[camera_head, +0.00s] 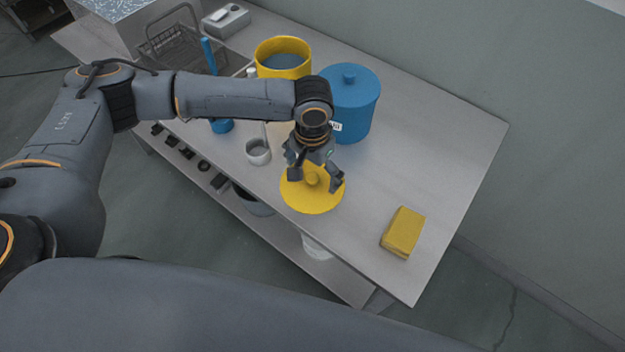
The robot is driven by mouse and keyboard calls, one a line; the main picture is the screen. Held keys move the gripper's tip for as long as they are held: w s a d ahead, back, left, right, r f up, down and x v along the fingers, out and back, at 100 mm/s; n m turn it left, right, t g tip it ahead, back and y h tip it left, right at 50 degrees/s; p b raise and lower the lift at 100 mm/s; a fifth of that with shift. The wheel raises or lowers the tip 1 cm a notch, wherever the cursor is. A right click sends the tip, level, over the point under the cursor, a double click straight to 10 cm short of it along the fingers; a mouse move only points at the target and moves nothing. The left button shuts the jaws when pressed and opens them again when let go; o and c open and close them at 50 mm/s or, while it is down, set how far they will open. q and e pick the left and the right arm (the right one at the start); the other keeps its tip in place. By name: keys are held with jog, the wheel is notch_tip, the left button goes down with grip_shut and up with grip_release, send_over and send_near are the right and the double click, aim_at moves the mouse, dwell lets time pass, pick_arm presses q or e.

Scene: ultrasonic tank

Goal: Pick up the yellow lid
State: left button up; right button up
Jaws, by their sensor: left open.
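The yellow lid (311,199) is a round disc with a small knob in its middle. It lies on the grey table near the front edge, in the head view. My left gripper (316,182) is open directly above the lid, with one finger on each side of the knob in the picture. I cannot tell whether the fingers touch the lid. Part of the lid's far side is hidden behind the gripper. My right gripper does not show.
A blue lidded pot (352,108) and an open yellow pot (283,52) stand behind my arm. A yellow block (403,232) lies to the right. The table (440,150) is clear at right.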

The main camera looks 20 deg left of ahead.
pick_arm(q)
jog(key=shift+f, duration=0.8)
jog(key=shift+s, duration=0.1)
grip_shut()
